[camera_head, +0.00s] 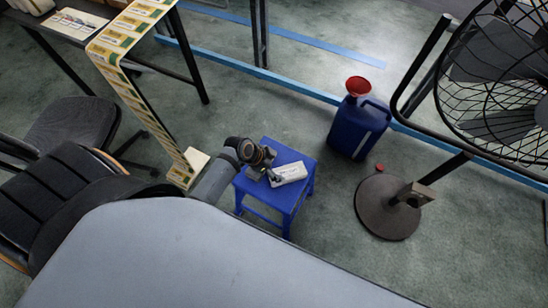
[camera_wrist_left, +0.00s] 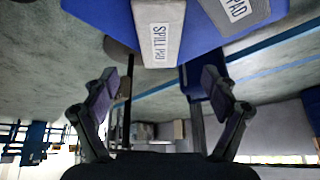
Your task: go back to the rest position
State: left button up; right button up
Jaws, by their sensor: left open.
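My left gripper (camera_head: 270,173) is over the blue stool (camera_head: 262,188). In the left wrist view its two fingers (camera_wrist_left: 161,85) stand wide apart with nothing between them. A pale spill pad (camera_head: 290,173) lies on the stool beside the gripper. The left wrist view shows a "SPILL PAD" block (camera_wrist_left: 158,30) and part of a second labelled block (camera_wrist_left: 232,20) at the blue stool edge, both beyond the fingertips. My right gripper is in neither view.
A blue canister (camera_head: 358,130) with a red funnel (camera_head: 358,87) on top stands right of the stool. A red cap (camera_head: 379,167) lies nearby. A large fan (camera_head: 505,75) stands at right on a round base (camera_head: 378,215). Black chairs (camera_head: 55,190) are at left.

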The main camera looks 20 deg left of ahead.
pick_arm(q)
jog(key=shift+v, duration=0.75)
jog(key=s+a+r+n+y, duration=0.55)
jog(key=s+r+n, duration=0.35)
jog(key=r, duration=0.4)
jog(key=s+a+f+g+p, duration=0.1)
jog(key=a+f+p, duration=0.15)
jog(key=f, duration=0.75)
jog(key=s+a+f+g+p, duration=0.1)
jog(key=s+f+p, duration=0.15)
jog(key=f, duration=0.85)
jog(key=s+f+p, duration=0.2)
jog(key=s+f, duration=0.4)
jog(key=s, duration=0.3)
jog(key=s+a+f+g+p, duration=0.1)
jog(key=s+f+p, duration=0.2)
jog(key=s, duration=0.6)
notch_tip(320, 180, down, 3)
jog(key=shift+a+r, duration=0.1)
jog(key=shift+a, duration=0.15)
